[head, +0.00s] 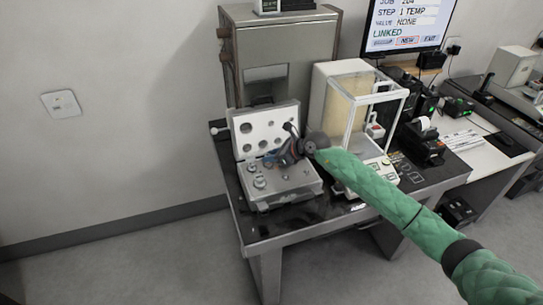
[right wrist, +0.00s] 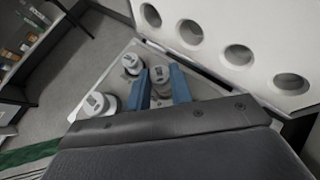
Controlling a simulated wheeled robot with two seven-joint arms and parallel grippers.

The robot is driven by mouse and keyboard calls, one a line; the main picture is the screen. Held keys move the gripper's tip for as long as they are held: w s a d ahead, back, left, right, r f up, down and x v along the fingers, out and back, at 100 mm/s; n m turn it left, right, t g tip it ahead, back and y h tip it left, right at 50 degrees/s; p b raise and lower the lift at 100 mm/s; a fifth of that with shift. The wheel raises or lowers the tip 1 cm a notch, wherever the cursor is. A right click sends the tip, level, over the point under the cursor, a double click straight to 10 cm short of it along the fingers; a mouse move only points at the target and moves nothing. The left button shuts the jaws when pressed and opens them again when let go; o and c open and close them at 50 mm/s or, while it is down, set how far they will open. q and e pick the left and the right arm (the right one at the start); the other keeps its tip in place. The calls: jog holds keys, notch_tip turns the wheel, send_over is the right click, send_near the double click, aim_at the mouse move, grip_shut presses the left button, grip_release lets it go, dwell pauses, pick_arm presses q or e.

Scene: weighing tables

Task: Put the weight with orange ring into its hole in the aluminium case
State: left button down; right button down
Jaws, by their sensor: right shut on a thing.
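The aluminium case (head: 285,190) stands open on the dark table, its lid (head: 241,146) with round holes raised at the back. My right gripper (head: 278,160) is over the case, in front of the lid. In the right wrist view its blue fingers (right wrist: 161,90) are shut on a silver weight (right wrist: 160,74). I cannot make out an orange ring on it, and its lower part is hidden. Two other weights, one small (right wrist: 131,62) and one larger (right wrist: 102,102), stand in the case to the left of the fingers. My left gripper is not in view.
A glass-sided balance (head: 340,105) stands right of the case, close to my right arm. A large grey cabinet (head: 285,45) is behind. A label printer (head: 422,140) and a monitor (head: 408,20) are further right. The table's front left edge is clear.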

jog(key=shift+f+b, duration=0.6)
jog(key=shift+f, duration=0.3)
jog(key=c, duration=1.2)
grip_release()
jog(key=shift+o, duration=0.2)
